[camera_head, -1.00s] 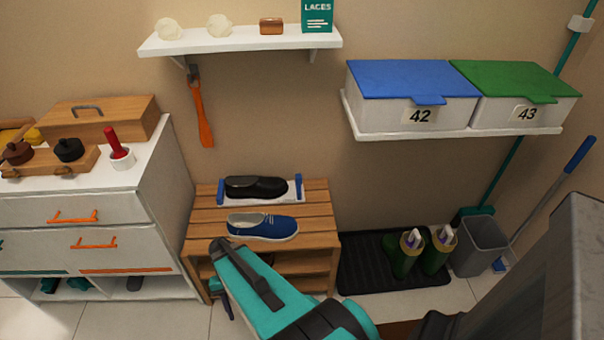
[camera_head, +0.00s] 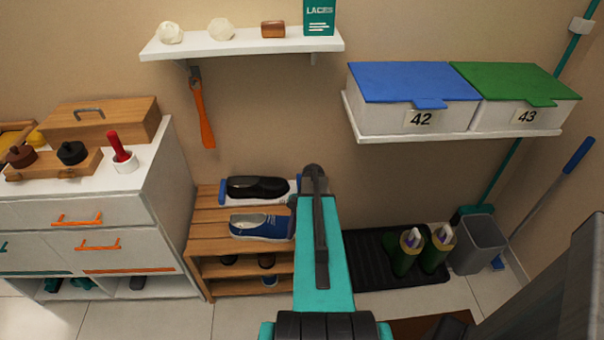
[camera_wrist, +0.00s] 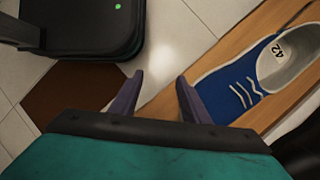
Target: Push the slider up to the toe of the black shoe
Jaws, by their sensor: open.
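The black shoe (camera_head: 257,187) lies on a white measuring board (camera_head: 277,202) at the back of the slatted wooden bench, its toe pointing right. A blue upright piece (camera_head: 222,192) stands at the board's left end. Another blue piece (camera_head: 299,183), by the toe end, is partly hidden behind my arm; I take it for the slider. Its exact gap to the toe cannot be told. In the wrist view my gripper (camera_wrist: 160,78) is open and empty, its fingers beside the blue shoe (camera_wrist: 245,80). The head view hides the gripper behind my arm.
The blue shoe (camera_head: 262,226) lies on the bench in front of the board. A black boot tray (camera_head: 372,270) with green boots is right of the bench. A shelf (camera_head: 240,42) hangs above, with an orange shoehorn (camera_head: 204,115) below it. A drawer cabinet (camera_head: 150,205) stands left.

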